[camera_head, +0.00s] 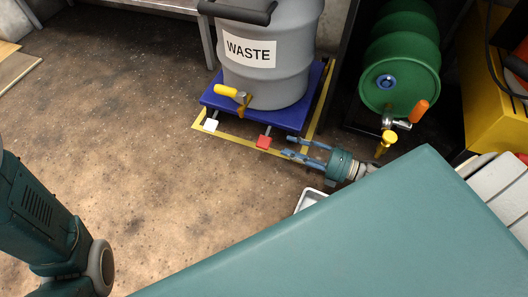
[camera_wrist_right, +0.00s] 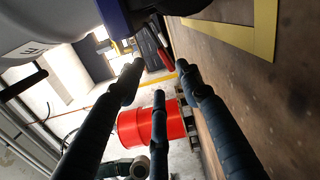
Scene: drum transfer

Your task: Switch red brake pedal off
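The red brake pedal (camera_head: 263,142) sticks out from the front of the blue dolly (camera_head: 228,107), low over the floor. It also shows small in the right wrist view (camera_wrist_right: 167,58), beyond my fingertips. A white pedal (camera_head: 211,125) sits at the dolly's front left. A grey WASTE drum (camera_head: 268,75) stands on the dolly. My right gripper (camera_head: 290,146) is just right of the red pedal, fingers pointing at it. In the right wrist view (camera_wrist_right: 158,78) its fingers are spread with nothing between them. Contact with the pedal is not visible. My left gripper is outside the view.
Yellow floor tape (camera_head: 238,144) frames the dolly. A green drum (camera_head: 402,80) with an orange-handled tap lies at the right. A small white tray (camera_head: 309,200) is partly hidden below my right gripper. A red drum (camera_wrist_right: 155,128) shows in the wrist view.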

